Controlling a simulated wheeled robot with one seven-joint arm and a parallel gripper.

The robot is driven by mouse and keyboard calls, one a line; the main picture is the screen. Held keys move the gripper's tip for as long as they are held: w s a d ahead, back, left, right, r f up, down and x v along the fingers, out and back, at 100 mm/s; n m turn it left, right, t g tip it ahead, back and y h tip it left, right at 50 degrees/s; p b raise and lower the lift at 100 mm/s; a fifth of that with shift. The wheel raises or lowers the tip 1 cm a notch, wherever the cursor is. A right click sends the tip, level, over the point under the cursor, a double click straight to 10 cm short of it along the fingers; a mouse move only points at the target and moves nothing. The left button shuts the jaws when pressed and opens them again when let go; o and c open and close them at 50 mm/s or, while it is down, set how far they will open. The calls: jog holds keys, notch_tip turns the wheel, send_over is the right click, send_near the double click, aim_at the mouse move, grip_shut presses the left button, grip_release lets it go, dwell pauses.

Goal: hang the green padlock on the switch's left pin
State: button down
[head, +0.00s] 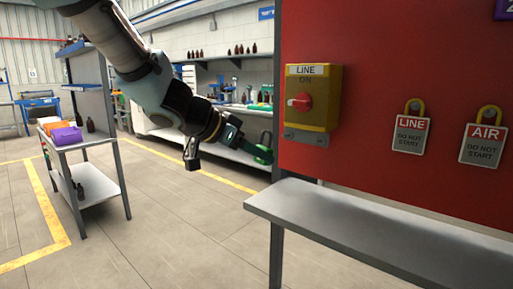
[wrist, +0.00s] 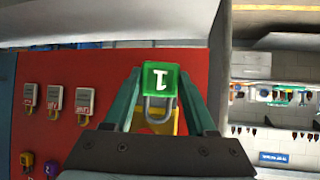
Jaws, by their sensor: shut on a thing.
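My gripper (wrist: 160,76) is shut on the green padlock (wrist: 161,79), its teal fingers on either side of the body. In the wrist view the padlock shows a white "1" and its grey shackle points down the picture. In the head view the padlock (head: 263,155) is at the fingertips, left of the red board's edge and lower than the switch. The yellow switch (head: 331,100) with a red knob is labelled LINE. A grey bracket (head: 306,138) is below it; its separate pins are too small to make out. Part of yellow shows behind the shackle in the wrist view.
The red board (head: 380,55) carries hanging LINE (head: 411,136) and AIR (head: 484,146) tags. A grey shelf (head: 370,235) juts out below the board. A grey cart (head: 88,160) with bins stands at left. A bench (head: 205,143) is behind. The floor between is clear.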

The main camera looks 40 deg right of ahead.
jog(key=w+d+f+p, duration=0.1)
jog(key=w+d+p, duration=0.1)
jog(key=d, duration=0.6)
jog(key=shift+f, duration=0.35)
dwell(0.5)
jog(key=shift+d, duration=0.1)
dwell(0.8)
jog(key=shift+c, duration=0.6)
grip_release()
jog(key=b+v, duration=0.2)
jog(key=v, duration=0.9)
jog(key=shift+b, duration=0.3)
